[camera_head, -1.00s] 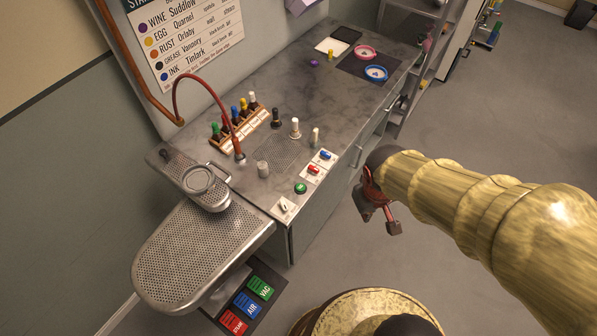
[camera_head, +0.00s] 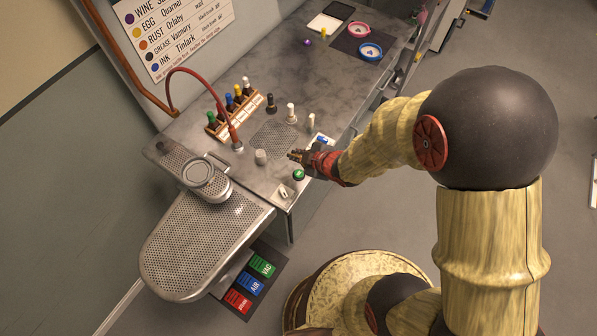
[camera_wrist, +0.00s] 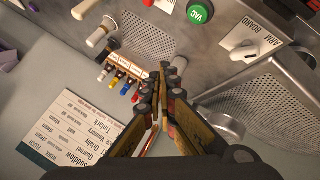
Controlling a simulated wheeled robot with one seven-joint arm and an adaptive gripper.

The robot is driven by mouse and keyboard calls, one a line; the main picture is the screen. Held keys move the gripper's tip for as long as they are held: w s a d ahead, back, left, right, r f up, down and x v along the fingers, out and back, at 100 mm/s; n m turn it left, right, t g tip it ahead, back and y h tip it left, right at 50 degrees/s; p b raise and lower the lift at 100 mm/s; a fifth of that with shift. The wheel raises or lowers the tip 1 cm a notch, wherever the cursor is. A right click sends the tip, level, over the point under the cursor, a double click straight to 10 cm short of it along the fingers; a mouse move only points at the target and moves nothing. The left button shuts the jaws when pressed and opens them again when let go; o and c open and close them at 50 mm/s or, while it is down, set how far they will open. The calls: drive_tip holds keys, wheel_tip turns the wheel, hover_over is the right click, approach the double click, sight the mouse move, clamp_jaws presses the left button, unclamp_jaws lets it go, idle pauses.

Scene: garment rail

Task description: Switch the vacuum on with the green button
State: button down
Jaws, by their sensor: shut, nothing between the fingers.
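The green button (camera_head: 299,175) sits on the front edge of the grey worktop. In the wrist view the green button (camera_wrist: 200,12), lettered VAC, is at the top edge, beyond my fingertips. My gripper (camera_head: 294,156) is over the worktop's front edge, just behind and to the left of the green button in the head view, apart from it. In the wrist view my gripper (camera_wrist: 162,72) has its fingers together with nothing between them. My gripper and wrist hide the red switch near the button.
A white rotary switch (camera_head: 285,191) is beside the button, with the perforated board (camera_head: 190,245) to the left. A grey cylinder (camera_head: 261,157), white-topped bottles (camera_head: 291,112) and a rack of coloured bottles (camera_head: 228,118) stand close behind. Green, blue and red pedals (camera_head: 246,284) lie below.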

sight(297, 175)
drive_tip(key=shift+f, duration=0.15)
wheel_tip(297, 175, down, 9)
drive_tip(key=b, duration=0.7)
drive_tip(key=shift+r, duration=0.2)
drive_tip(key=shift+f+b, duration=0.1)
drive_tip(key=shift+b, duration=0.2)
idle(1.0)
drive_tip(key=shift+f, duration=0.3)
drive_tip(key=shift+f+b, duration=0.4)
drive_tip(key=shift+b, duration=0.25)
idle(0.5)
drive_tip(key=shift+r, duration=0.1)
drive_tip(key=shift+r+p, duration=0.65)
drive_tip(key=shift+r, duration=0.1)
